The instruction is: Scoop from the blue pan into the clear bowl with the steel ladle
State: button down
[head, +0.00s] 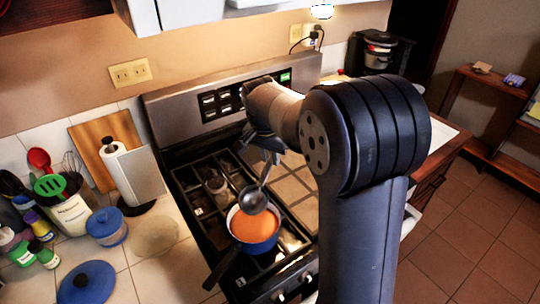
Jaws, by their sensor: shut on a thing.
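The blue pan (262,247) sits on the front of the stove. It holds an orange, soup-like filling, and its dark handle points to the lower left. The steel ladle (254,201) has its bowl over the pan's back rim; I cannot tell whether it touches the filling. My gripper (268,158) is shut on the ladle's handle above the pan, and the gripper hides the handle's upper part. The clear bowl (155,235) stands on the tiled counter left of the stove. It is faint against the tiles, and I cannot make out anything in it.
A paper towel roll (137,174) and a utensil crock (72,214) stand behind.

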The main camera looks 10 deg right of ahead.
notch_tip(320, 180, down, 9)
jog(key=s+a+b, duration=0.2)
jog(key=b, duration=0.6)
jog(key=r+p, duration=0.2)
jog(key=r, duration=0.1)
jog(key=r+p, duration=0.2)
jog(key=p, duration=0.1)
jog(key=d+r+p, duration=0.1)
jog(key=r+p, duration=0.1)
jog(key=r, duration=0.1)
jog(key=shift+w+r+p, duration=0.3)
jog(key=shift+p, duration=0.1)
jog(key=p, duration=0.2)
jog(key=shift+w+d+r+g+y+p, duration=0.25)
jog(key=shift+w+r+g+y+p, duration=0.05)
jog(key=shift+w+r+g+p, duration=0.1)
jog(key=shift+w+d+r+g+y+p, duration=0.2)
jog(key=shift+w+r+g+y+p, duration=0.1)
jog(key=shift+p, duration=0.15)
